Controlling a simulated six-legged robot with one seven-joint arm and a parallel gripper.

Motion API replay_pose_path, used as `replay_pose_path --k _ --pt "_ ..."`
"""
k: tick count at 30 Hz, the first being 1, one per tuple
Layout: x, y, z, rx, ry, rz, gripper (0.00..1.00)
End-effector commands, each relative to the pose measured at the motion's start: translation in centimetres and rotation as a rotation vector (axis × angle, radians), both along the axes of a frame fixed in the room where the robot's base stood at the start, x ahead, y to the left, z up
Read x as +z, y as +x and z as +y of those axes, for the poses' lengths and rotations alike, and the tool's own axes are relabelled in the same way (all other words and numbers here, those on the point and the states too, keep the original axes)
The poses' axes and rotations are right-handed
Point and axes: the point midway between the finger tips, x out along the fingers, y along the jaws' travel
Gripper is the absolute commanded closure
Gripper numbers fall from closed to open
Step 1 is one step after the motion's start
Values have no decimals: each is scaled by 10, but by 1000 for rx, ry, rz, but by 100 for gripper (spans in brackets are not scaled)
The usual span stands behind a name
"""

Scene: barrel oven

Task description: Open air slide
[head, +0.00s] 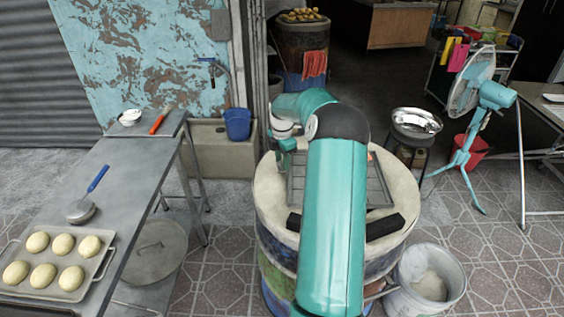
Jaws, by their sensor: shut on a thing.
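The barrel oven (268,190) stands in the middle, with a pale round top and painted sides. A dark grate (379,185) is set in its top, and a black bar lies across the front, partly behind my arm. My gripper (286,158) is small in the view, at the back left of the barrel's top beside the grate. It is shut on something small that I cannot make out. I cannot pick out the air slide. My teal arm hides much of the barrel's top and front.
A metal table (133,178) on the left holds a tray of dough balls (75,290), a blue-handled tool and a red-handled tool. A white bucket (455,287) stands close to the barrel's right front. A blue fan (484,105) and a metal bowl (416,122) are behind right.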

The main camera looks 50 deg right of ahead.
Motion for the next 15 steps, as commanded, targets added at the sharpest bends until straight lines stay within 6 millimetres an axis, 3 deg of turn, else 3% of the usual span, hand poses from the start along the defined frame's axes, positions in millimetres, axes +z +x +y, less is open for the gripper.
replay_pose_path --k 9,10,13,15 --pt "1 -2 1 2 -5 -4 100" --pt "1 -2 1 2 -5 -4 63" --pt "1 -2 1 2 -4 -4 44" --pt "1 -2 2 2 -4 -3 44"
